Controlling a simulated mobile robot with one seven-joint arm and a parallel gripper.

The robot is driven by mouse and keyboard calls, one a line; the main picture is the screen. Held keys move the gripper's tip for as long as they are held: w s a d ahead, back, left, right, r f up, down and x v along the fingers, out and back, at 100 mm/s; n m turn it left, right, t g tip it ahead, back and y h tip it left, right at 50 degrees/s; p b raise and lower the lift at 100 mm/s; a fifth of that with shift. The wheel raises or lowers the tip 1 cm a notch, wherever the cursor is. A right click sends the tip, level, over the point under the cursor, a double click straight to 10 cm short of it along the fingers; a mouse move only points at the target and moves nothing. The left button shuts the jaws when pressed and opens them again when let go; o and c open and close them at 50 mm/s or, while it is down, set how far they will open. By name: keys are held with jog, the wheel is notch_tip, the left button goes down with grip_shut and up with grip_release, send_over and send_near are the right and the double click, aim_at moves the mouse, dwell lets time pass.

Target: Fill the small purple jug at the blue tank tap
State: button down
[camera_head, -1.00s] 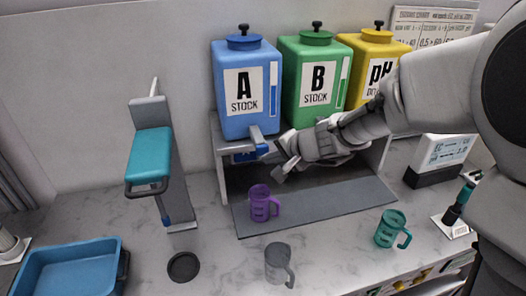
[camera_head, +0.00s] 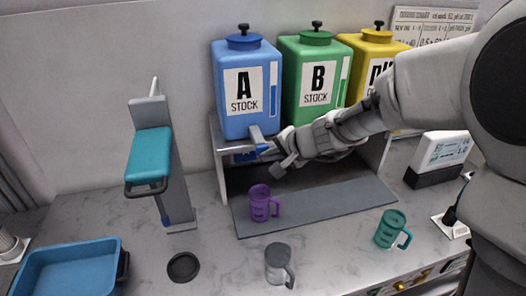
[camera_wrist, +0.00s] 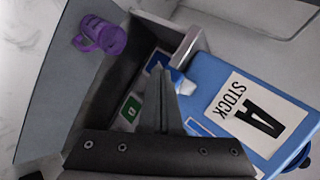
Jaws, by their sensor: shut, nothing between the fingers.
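The small purple jug (camera_head: 260,204) stands upright on the grey mat under the shelf front, below the blue tank's tap (camera_head: 257,137). It also shows in the wrist view (camera_wrist: 102,36). The blue tank (camera_head: 247,112), marked A STOCK, sits at the left end of the shelf; its blue tap lever (camera_head: 263,149) sticks out. My gripper (camera_head: 276,166) is shut and empty, close to the right of the tap lever. The jug's contents cannot be seen.
A green tank (camera_head: 316,110) and a yellow tank (camera_head: 372,60) stand right of the blue one. A grey jug (camera_head: 279,265) and a teal jug (camera_head: 390,229) stand in front. A teal-topped stand (camera_head: 148,158) and a blue tray (camera_head: 66,270) are on the left.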

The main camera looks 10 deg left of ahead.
jog(key=shift+w+a, duration=0.15)
jog(key=shift+w, duration=0.25)
dwell(1.5)
dwell(0.8)
jog(key=shift+s+d+b, duration=0.4)
jog(key=shift+s+b, duration=0.15)
jog(key=shift+s, duration=0.3)
jog(key=s, duration=0.1)
jog(key=s+d+b, duration=0.1)
jog(key=s, duration=0.1)
jog(key=s+d+b, duration=0.1)
jog(key=shift+s+d, duration=0.1)
jog(key=shift+s, duration=0.2)
